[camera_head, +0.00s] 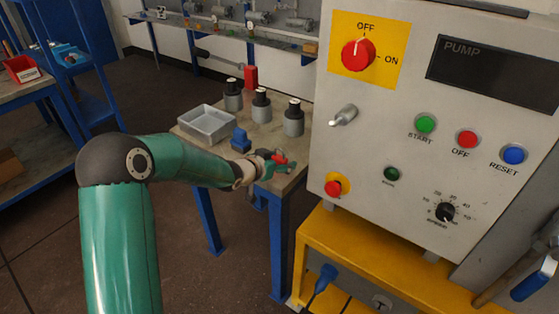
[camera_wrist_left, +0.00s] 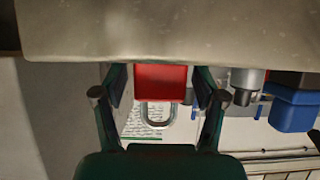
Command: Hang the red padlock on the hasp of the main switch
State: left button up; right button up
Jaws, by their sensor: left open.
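The red padlock (camera_head: 281,159) is at the right edge of the small work table, by my left gripper (camera_head: 271,161). In the left wrist view its red body (camera_wrist_left: 160,82) lies between the two fingers of my left gripper (camera_wrist_left: 160,80), with the metal shackle towards the palm. The fingers are open, with a gap on each side of the padlock. The main switch (camera_head: 358,55) is a red knob on a yellow plate on the grey panel, its pointer unclear. My right gripper is not in view.
The yellow stand (camera_head: 345,240) is at the right.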

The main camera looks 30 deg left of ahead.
pick_arm(q)
jog(key=c, duration=1.1)
jog(key=shift+r+p, duration=2.4)
jog(key=shift+r, duration=0.6)
